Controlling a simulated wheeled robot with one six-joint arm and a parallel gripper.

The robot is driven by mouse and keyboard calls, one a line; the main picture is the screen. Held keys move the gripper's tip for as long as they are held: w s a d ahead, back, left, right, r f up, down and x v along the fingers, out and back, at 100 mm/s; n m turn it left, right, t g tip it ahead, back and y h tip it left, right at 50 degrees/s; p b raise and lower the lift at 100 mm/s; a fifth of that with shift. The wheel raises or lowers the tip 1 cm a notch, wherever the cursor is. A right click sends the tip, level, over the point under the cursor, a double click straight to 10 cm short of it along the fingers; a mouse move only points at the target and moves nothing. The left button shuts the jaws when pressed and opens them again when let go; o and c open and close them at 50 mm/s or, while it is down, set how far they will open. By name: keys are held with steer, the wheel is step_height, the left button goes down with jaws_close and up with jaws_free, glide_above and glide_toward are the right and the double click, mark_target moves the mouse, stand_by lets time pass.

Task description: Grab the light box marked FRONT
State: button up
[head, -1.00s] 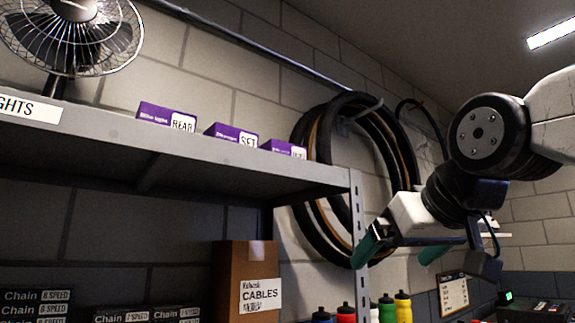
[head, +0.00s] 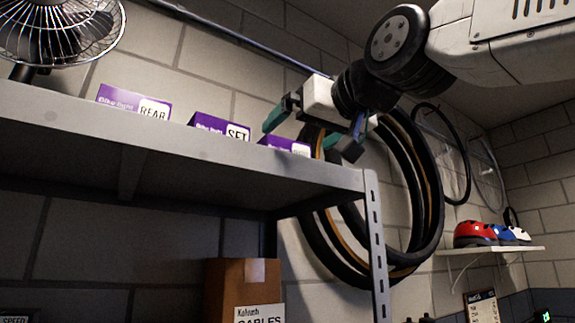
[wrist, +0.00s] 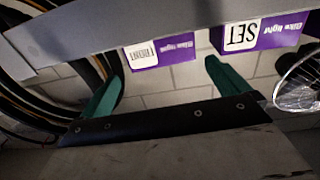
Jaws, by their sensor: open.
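The purple light box marked FRONT (wrist: 160,51) lies near the shelf's front edge in the wrist view, where its label appears upside down. In the head view it is the rightmost box (head: 284,146), its label too cut off by the shelf edge to read. My gripper (head: 299,135) is open and empty, its green fingers above and around this box's place in that view. In the wrist view the box shows between and beyond the fingertips (wrist: 164,68), with no contact visible. The SET box (head: 220,128) stands just to its left in the head view.
The REAR box (head: 134,103) is farther left on the grey shelf (head: 180,170). A fan (head: 60,35) stands at the shelf's left end. Tyres (head: 425,190) hang on the wall close to the shelf's right end. A CABLES carton (head: 228,285) is below.

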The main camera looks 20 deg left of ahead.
steer(key=x, duration=0.7)
steer(key=shift+w+a+f, duration=0.1)
steer(key=shift+a+f, duration=0.15)
steer(key=shift+a, duration=0.05)
steer(key=c, duration=0.9)
steer(key=shift+r, duration=0.1)
